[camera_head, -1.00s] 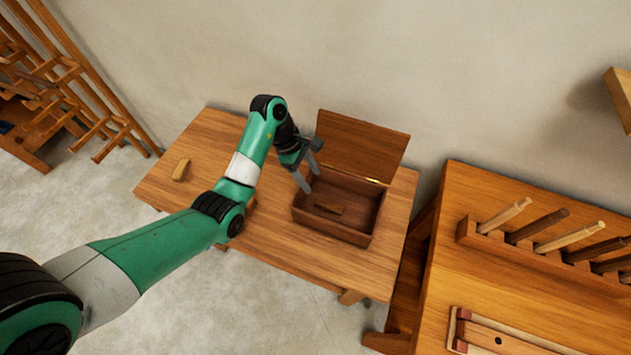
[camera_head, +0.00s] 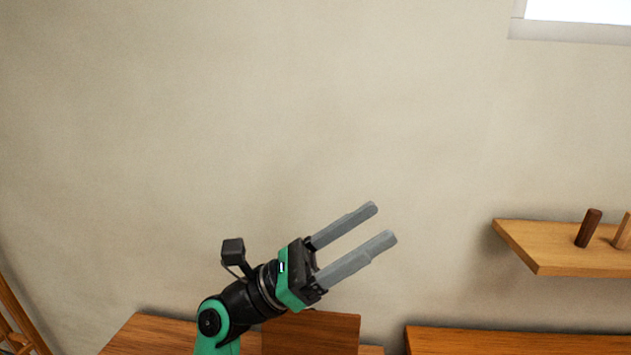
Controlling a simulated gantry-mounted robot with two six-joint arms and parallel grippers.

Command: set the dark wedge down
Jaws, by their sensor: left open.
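My left gripper (camera_head: 383,223) is open and empty, with its two grey fingers apart and pointing up to the right in front of the bare wall. It is raised above the open lid (camera_head: 330,335) of the wooden box. Only the upper part of that lid shows at the bottom edge, and the inside of the box is out of the picture. The dark wedge is not in view now. My right gripper is not in view.
The wooden table (camera_head: 150,335) shows only at its far edge along the bottom. A workbench (camera_head: 510,341) edge is at the lower right. Above it, a wall shelf (camera_head: 560,258) holds upright pegs (camera_head: 588,228). The wall around the gripper is clear.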

